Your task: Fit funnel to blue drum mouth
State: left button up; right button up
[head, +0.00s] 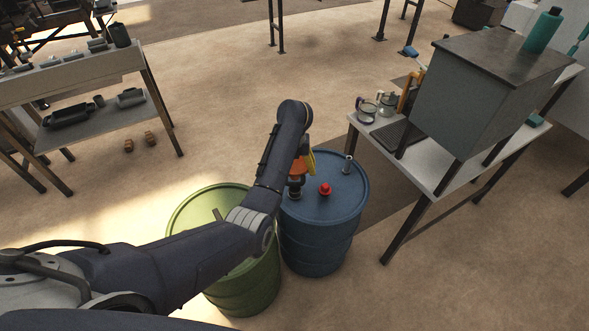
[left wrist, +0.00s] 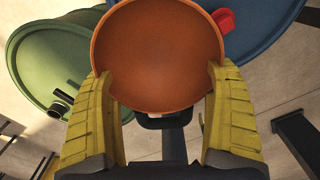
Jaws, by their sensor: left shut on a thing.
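The orange funnel (head: 296,167) is over the left part of the blue drum's lid (head: 322,212). My left gripper (head: 304,160) is shut on it, partly hidden by my own arm. In the left wrist view the funnel's wide bowl (left wrist: 158,50) faces the camera between the yellow fingers of the gripper (left wrist: 158,78). A red cap (head: 325,188) stands on the lid to the right of the funnel. The funnel's lower end and the drum mouth are hard to make out, so I cannot tell whether they touch. My right gripper is not in view.
A green drum (head: 245,284) stands close to the left of the blue drum. A workbench (head: 433,172) with a grey cabinet (head: 470,95) is at the right. A shelf table (head: 75,78) is at the left.

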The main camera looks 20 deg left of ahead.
aim_at(295, 179)
pick_arm(q)
jog(key=shift+f, duration=2.8)
jog(key=shift+f, duration=0.1)
jog(key=shift+f, duration=0.5)
jog(key=shift+f, duration=0.25)
jog(key=shift+f, duration=0.35)
jog(key=shift+f, duration=0.55)
dwell(0.4)
jog(key=o, duration=1)
